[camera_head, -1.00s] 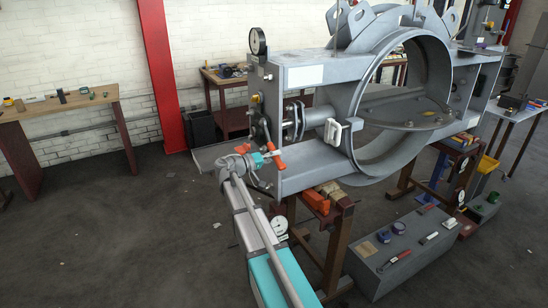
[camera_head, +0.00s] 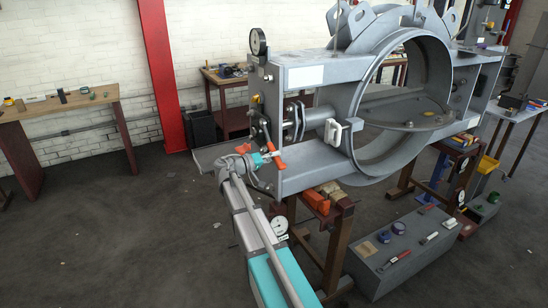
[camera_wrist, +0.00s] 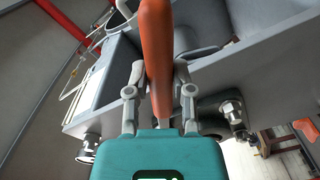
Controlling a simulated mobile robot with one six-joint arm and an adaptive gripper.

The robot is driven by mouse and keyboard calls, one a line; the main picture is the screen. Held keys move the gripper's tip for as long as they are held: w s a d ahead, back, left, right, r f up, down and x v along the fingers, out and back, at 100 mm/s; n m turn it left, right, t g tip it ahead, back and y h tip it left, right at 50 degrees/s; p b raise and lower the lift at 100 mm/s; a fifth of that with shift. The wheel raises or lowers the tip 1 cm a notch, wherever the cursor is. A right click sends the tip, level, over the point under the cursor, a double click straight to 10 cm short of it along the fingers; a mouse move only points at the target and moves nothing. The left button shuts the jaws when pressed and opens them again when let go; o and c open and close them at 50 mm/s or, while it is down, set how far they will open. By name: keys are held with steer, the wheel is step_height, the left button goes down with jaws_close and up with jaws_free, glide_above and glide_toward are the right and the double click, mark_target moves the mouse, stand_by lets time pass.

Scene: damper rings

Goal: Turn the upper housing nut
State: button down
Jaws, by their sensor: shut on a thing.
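My gripper (camera_head: 264,159) is at the left end plate of the grey damper housing (camera_head: 310,180), beside orange lever-like parts. In the wrist view my gripper (camera_wrist: 160,85) is shut on a long orange handle (camera_wrist: 157,45), with one finger on each side of it. The handle's far end runs out of the top of the wrist view. A bolt with a nut (camera_wrist: 235,112) stands out on the right in the wrist view, and another shiny fitting (camera_wrist: 90,145) is at the left. I cannot tell which nut is the upper housing nut.
A round dial gauge (camera_head: 258,41) stands on top of the end plate. Orange blocks (camera_head: 316,201) lie on the stand below the housing. A grey chest (camera_head: 390,270) with tools is at the lower right. A wooden table (camera_head: 60,107) stands left, with open floor before it.

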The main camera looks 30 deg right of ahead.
steer(key=shift+a, duration=0.75)
stand_by(0.8)
